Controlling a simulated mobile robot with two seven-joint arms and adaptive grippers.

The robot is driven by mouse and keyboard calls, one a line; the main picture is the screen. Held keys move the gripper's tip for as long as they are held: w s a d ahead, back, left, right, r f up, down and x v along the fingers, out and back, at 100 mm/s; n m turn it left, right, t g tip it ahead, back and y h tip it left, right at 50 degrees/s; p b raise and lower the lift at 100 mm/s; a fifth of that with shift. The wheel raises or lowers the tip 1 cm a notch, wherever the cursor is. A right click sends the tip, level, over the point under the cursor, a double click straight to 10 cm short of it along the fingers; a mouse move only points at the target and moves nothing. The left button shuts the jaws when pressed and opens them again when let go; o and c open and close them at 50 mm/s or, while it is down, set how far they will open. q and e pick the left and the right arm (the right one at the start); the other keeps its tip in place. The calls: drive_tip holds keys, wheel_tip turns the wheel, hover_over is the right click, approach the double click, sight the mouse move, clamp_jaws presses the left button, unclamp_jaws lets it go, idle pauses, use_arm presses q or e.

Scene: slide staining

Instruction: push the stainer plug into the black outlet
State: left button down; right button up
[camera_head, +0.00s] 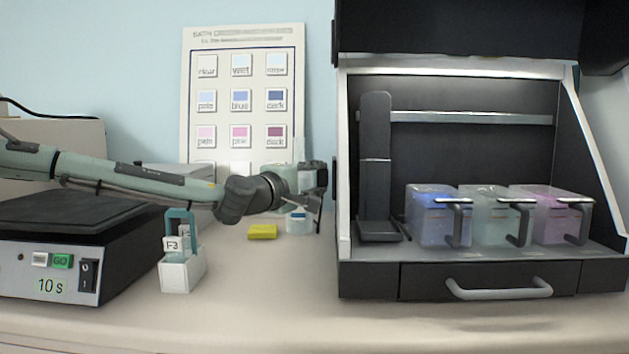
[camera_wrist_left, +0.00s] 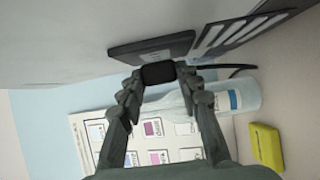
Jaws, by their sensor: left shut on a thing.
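My left gripper (camera_head: 318,198) is at the left side of the black stainer cabinet (camera_head: 370,281). In the left wrist view the fingers of my left gripper (camera_wrist_left: 160,76) are closed on the black plug (camera_wrist_left: 158,73). A dark cable (camera_wrist_left: 238,68) shows beside it, to the right. The black outlet (camera_wrist_left: 150,47) is a flat dark plate just beyond the plug. The plug's far end overlaps the outlet's lower edge in the picture; I cannot tell whether they touch. In the head view the plug is not clear. My right gripper is not in view.
A clear bottle with a blue label (camera_wrist_left: 235,101) and a yellow block (camera_head: 262,231) stand close to the gripper. A white slide rack (camera_head: 181,272) and a hotplate (camera_head: 50,255) are left. Lidded staining jars (camera_head: 432,222) stand inside the cabinet. The front counter is clear.

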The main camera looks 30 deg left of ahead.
use_arm(q)
drive_tip(key=shift+w+d, duration=0.15)
drive_tip(key=shift+d, duration=0.15)
drive_tip(key=c, duration=1)
unclamp_jaws()
drive_tip(key=shift+s+d, duration=0.15)
drive_tip(key=shift+s, duration=2.85)
drive_tip(key=shift+s+d, duration=0.15)
drive_tip(key=shift+s, duration=2.8)
